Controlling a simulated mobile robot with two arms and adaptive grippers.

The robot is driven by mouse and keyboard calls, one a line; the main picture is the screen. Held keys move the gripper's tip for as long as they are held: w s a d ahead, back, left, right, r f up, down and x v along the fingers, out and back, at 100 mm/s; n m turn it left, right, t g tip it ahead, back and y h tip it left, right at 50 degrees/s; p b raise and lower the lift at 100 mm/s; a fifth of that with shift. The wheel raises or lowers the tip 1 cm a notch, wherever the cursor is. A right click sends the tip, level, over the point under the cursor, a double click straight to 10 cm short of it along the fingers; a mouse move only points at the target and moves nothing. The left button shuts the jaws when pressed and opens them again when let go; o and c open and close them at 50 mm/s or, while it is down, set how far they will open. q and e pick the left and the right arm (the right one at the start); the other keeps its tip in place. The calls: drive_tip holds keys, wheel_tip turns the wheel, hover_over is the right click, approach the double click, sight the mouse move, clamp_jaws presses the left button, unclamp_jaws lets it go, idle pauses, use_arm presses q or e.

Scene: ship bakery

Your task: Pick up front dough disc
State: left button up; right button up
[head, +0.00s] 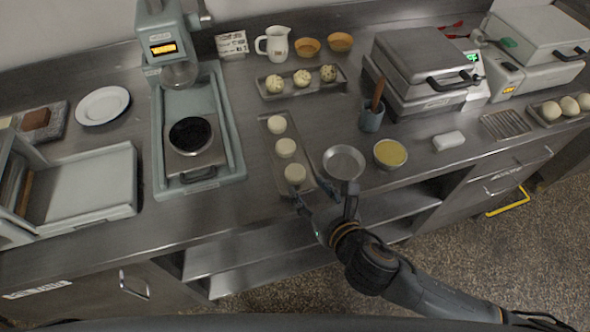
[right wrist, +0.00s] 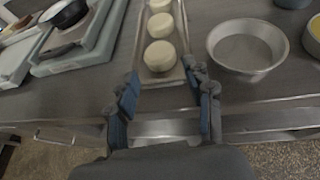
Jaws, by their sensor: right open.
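Three pale dough discs lie in a row on a narrow metal tray (head: 267,140). The front dough disc (head: 295,173) is the one nearest the counter's front edge; it also shows in the right wrist view (right wrist: 160,56). The middle disc (head: 286,148) and the back disc (head: 277,124) lie behind it. My right gripper (head: 314,191) is at the front end of the tray. In the right wrist view its fingers (right wrist: 168,85) are apart and empty, just short of the front disc, with the disc ahead between them. My left gripper is not in view.
An empty round metal pan (head: 343,162) stands close to the right of the tray, beside my right gripper. A bowl of yellow content (head: 390,153) is further right. A grey machine base (head: 228,135) holding a dark pan (head: 191,135) stands to the left.

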sight(298, 181)
drive_tip(key=shift+w+a+f, duration=0.15)
drive_tip(key=shift+w, duration=0.3)
drive_tip(key=shift+w+a+f, duration=0.1)
drive_tip(key=shift+w+a, duration=0.15)
drive_tip(key=shift+w, duration=0.2)
drive_tip(key=p+x, duration=0.1)
drive_tip(key=x, duration=0.2)
drive_tip(key=shift+w+a, duration=0.2)
drive_tip(key=shift+w, duration=0.1)
drive_tip(key=shift+w+a+f, duration=0.15)
drive_tip(key=shift+w, duration=0.15)
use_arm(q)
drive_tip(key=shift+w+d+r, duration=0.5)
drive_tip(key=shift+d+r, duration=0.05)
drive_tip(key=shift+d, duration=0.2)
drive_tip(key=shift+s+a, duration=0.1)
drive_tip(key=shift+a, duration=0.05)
use_arm(e)
drive_tip(key=c, duration=0.8)
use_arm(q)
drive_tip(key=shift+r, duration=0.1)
